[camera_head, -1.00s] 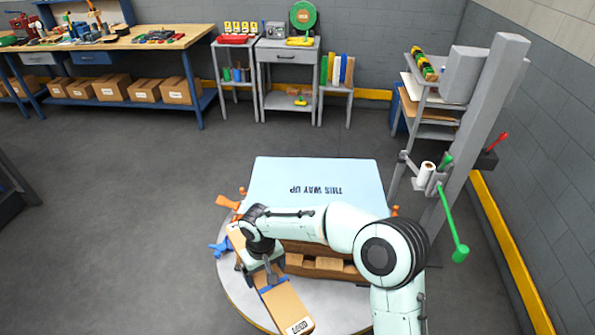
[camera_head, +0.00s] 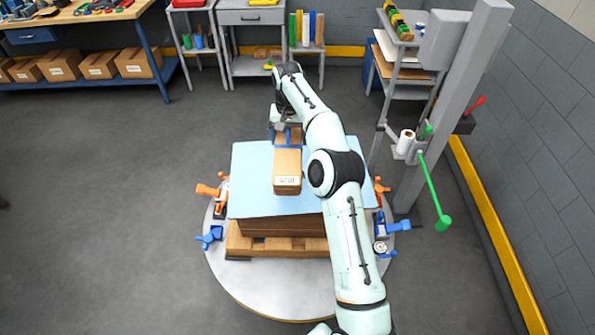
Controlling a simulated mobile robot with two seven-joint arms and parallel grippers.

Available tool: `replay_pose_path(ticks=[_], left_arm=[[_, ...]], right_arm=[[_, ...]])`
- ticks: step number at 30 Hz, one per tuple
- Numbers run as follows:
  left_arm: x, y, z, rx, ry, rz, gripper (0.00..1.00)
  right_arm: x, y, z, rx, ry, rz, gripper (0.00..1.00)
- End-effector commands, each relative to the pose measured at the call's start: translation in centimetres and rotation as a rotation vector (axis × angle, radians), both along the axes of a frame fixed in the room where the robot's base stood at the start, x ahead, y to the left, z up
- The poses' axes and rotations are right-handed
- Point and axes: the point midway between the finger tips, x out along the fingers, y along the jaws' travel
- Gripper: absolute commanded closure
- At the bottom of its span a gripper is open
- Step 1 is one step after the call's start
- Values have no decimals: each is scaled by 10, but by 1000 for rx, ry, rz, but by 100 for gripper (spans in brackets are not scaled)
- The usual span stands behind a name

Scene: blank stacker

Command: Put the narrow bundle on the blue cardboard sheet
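The narrow bundle (camera_head: 287,168) is a long brown block with a blue band and a white label on its near end. It lies lengthwise over the middle of the blue cardboard sheet (camera_head: 255,185), which tops a brown stack on a pallet (camera_head: 262,245). My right gripper (camera_head: 286,132) is at the bundle's far part, by the blue band, and appears shut on it. The fingertips are partly hidden by the wrist. I cannot tell whether the bundle touches the sheet or hangs just above it. My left gripper is not in view.
The pallet stands on a round grey turntable (camera_head: 265,290). Orange and blue clamps (camera_head: 208,237) sit around its edge. A grey post (camera_head: 455,95) with a green lever (camera_head: 432,190) stands at right. Shelves and a workbench (camera_head: 85,12) line the back.

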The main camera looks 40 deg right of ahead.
Motion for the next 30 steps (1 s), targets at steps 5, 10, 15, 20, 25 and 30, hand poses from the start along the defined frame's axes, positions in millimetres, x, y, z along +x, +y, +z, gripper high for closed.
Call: replay_pose_path(ticks=[5, 10, 15, 20, 25, 30], left_arm=[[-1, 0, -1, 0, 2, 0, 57], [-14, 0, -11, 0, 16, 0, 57], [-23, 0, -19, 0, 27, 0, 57], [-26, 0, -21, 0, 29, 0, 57], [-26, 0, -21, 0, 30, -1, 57], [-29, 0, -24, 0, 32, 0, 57]], right_arm=[[-3, -2, -37, 1, 8, -4, 48], [-4, -1, -87, 2, 7, -3, 48], [-3, -1, -129, 2, 6, -4, 48], [-2, -2, -150, 0, 1, -4, 48], [-1, -1, -160, 1, 0, -4, 48], [-2, -1, -185, 1, 3, -3, 48]])
